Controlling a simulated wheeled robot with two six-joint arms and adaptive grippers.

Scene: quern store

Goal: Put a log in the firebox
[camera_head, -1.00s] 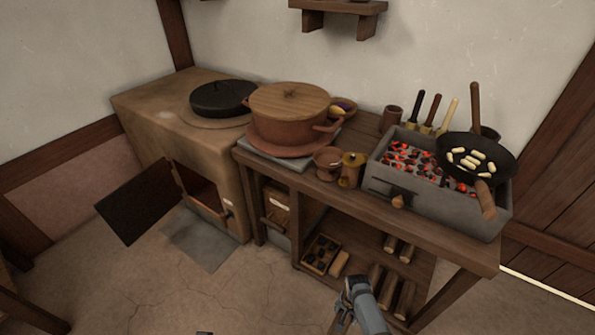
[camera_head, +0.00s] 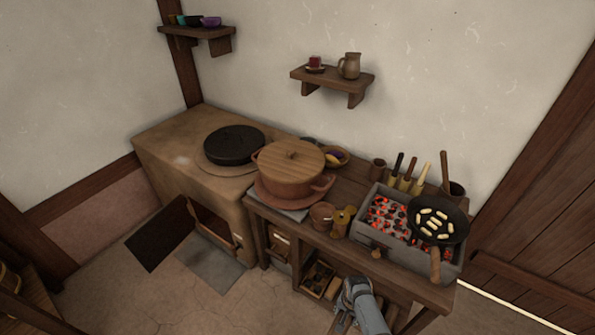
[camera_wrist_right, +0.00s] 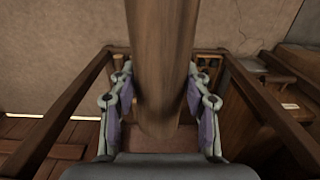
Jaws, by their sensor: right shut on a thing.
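The clay stove (camera_head: 165,150) stands at the back left in the head view, with a black lid on its top. Its firebox opening (camera_head: 212,224) is in the front face, and the dark door (camera_head: 160,236) hangs open to the left. My right gripper (camera_head: 345,318) is at the bottom of the head view, in front of the bench's lower shelf. In the wrist view it is shut on a brown log (camera_wrist_right: 162,70) between its two pads. Another log (camera_head: 391,314) shows partly behind my arm. My left gripper is out of view.
The wooden bench (camera_head: 335,247) carries a lidded pot (camera_head: 289,170), small cups and a grill of glowing coals (camera_head: 385,214) with a pan (camera_head: 436,220). A box of dark lumps (camera_head: 318,277) sits below. A grey slab (camera_head: 211,265) lies before the firebox; floor nearby is clear.

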